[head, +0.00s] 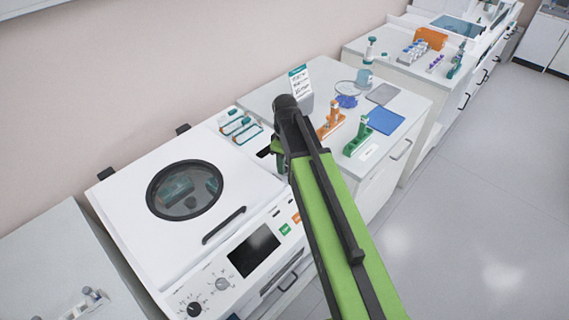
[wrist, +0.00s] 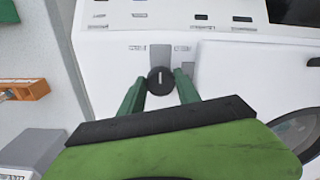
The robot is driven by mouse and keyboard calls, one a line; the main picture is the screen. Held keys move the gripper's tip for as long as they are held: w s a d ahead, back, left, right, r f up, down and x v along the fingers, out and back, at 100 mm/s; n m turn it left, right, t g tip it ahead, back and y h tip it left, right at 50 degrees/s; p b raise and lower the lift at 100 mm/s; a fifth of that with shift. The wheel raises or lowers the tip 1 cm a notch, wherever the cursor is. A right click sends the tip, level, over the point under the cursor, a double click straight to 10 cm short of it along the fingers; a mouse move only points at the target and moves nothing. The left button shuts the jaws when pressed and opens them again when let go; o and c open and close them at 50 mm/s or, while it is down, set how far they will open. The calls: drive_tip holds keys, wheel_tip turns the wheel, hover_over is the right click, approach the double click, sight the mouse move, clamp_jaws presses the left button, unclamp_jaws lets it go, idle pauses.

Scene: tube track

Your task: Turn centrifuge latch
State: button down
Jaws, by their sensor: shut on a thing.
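The white centrifuge (head: 125,205) has a lid with a dark round window (head: 185,190). In the wrist view its latch (wrist: 160,76) is a round black knob with a pale mark pointing up and down the picture, on a grey plate. My gripper's green fingers (wrist: 160,88) stand on either side of the knob and are shut on it. In the head view my gripper (head: 278,148) is at the centrifuge's right edge, and I cannot make out the knob there.
The handle bar (head: 224,225) and control panel with a dark screen (head: 254,250) are at the machine's front. Right of it, a bench holds an orange rack (head: 331,122), a green rack (head: 358,138) and a blue mat (head: 386,121). The floor at right is clear.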

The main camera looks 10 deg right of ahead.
drive_tip(key=shift+a, duration=0.1)
drive_tip(key=c, duration=0.9)
unclamp_jaws()
drive_tip(key=shift+o, duration=0.2)
drive_tip(key=shift+r, duration=0.1)
wheel_tip(320, 180, up, 17)
drive_tip(key=p, duration=1.7)
drive_tip(key=shift+r, duration=0.15)
